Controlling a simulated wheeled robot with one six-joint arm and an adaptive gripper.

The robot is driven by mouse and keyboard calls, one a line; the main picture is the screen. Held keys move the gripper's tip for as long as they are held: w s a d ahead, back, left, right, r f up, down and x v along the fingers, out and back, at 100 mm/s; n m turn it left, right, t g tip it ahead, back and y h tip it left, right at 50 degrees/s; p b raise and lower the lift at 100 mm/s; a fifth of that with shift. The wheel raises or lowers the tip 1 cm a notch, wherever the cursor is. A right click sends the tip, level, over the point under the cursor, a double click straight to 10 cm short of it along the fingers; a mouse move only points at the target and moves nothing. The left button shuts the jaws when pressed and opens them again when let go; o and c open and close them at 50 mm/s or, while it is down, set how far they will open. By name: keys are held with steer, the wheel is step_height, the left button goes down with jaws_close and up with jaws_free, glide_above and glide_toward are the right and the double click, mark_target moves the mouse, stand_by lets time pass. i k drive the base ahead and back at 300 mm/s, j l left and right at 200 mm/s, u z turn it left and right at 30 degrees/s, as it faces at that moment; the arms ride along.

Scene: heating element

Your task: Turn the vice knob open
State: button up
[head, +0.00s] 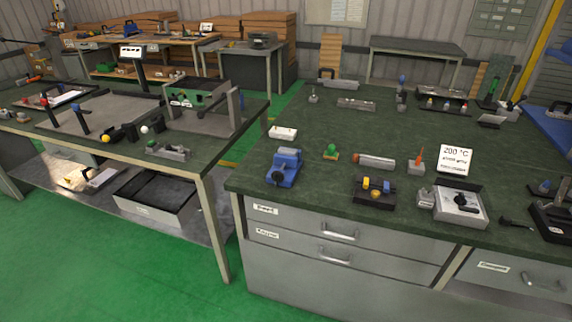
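A small blue vice (284,168) sits near the front left corner of the dark green bench top. Its knob and the gap between its jaws are too small to make out. My gripper is not in view, and no part of my arm shows near the vice.
Right of the vice are a green-topped piece (331,152), a cylinder (374,161), a black fixture with yellow and blue parts (374,191), and a grey box with a black dial (458,203). Green floor (110,255) is clear at the front left.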

mark_target(278, 176)
steer(key=i+l+u, duration=0.6)
steer(key=i, duration=0.2)
